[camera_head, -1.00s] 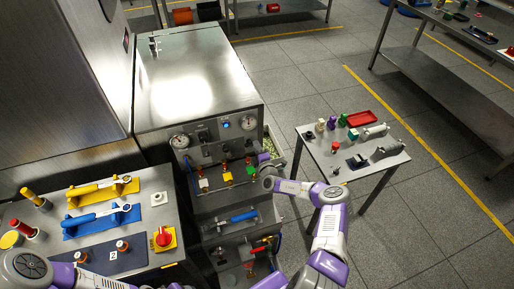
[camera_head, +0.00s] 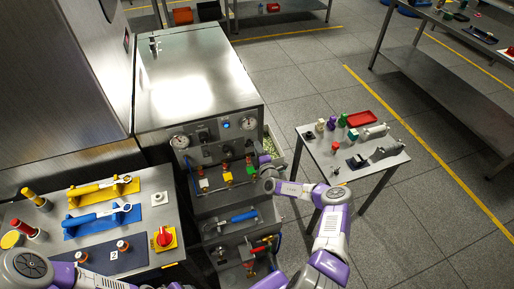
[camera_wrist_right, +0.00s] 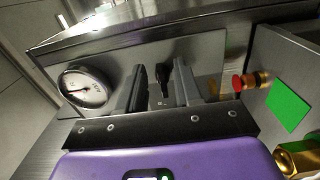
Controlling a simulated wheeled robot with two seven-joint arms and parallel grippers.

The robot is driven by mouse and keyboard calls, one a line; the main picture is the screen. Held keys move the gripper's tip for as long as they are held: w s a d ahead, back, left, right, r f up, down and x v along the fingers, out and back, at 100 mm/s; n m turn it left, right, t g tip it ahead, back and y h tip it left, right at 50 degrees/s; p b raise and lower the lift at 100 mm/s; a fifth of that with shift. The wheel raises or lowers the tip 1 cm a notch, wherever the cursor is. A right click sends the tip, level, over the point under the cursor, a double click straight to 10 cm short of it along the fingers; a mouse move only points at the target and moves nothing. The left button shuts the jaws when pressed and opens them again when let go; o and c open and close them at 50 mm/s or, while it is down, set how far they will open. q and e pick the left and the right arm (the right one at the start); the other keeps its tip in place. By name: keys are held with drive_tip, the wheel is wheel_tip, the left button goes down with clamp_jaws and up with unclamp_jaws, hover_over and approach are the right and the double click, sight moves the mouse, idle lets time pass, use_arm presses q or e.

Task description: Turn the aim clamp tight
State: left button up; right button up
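In the right wrist view, a small black upright knob or lever (camera_wrist_right: 163,79) stands on a grey metal plate, seen in the gap between my two fingers. It may be the aim clamp; no readable label confirms this. My right gripper (camera_wrist_right: 160,85) is open, with its dark fingers to either side of the knob and no clear contact. In the head view my right gripper (camera_head: 265,162) is at the right edge of the steel control panel (camera_head: 213,153), partly hidden by its own wrist. My left arm comes in at the lower left, but its gripper is not visible.
A round gauge (camera_wrist_right: 87,86) is left of the fingers; a red knob (camera_wrist_right: 243,82) on brass and a green plate (camera_wrist_right: 289,104) are to the right. A small table (camera_head: 352,177) with parts stands at right. A blue-handled bar (camera_head: 244,216) lies below the panel.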

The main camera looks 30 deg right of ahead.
drive_tip(key=p+v, duration=0.1)
drive_tip(key=v, duration=0.5)
drive_tip(key=shift+s+p, duration=0.25)
drive_tip(key=shift+p, duration=0.15)
drive_tip(key=shift+a, duration=0.15)
